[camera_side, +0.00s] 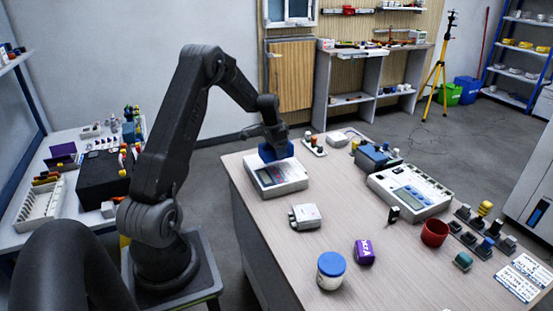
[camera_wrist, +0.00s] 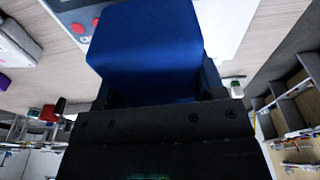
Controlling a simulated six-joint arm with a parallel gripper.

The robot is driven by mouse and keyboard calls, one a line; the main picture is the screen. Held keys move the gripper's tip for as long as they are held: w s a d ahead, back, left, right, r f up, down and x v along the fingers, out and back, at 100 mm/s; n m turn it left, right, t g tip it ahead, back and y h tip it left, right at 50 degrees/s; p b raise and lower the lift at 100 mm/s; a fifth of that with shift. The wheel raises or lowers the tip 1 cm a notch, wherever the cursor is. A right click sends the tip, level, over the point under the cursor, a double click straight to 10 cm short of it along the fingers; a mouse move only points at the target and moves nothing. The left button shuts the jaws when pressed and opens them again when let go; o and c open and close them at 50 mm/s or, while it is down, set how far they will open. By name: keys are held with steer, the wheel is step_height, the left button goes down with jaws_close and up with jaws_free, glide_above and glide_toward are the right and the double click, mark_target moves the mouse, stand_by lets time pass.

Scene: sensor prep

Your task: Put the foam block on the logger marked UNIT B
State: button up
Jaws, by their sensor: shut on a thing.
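The blue foam block (camera_side: 277,152) is between the fingers of my gripper (camera_side: 274,138), which is shut on it. In the wrist view the block (camera_wrist: 147,48) fills the upper middle, in front of my dark gripper (camera_wrist: 155,105). In the side view the block is at the back part of a white logger (camera_side: 279,180) with a grey screen, near the table's left edge. I cannot tell whether it touches the logger. A larger white logger (camera_side: 411,191) with a screen stands at the right. No UNIT B marking is readable on either.
A grey-white box (camera_side: 305,216), a blue-lidded jar (camera_side: 331,271), a purple block (camera_side: 364,252) and a red cup (camera_side: 434,232) stand on the table (camera_side: 275,240). A blue device (camera_side: 374,158) stands behind the larger logger. The middle of the table between the loggers is mostly clear.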

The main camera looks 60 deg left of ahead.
steer(key=shift+f, duration=1.8)
steer(key=shift+f, duration=0.1)
steer(key=o, duration=0.9)
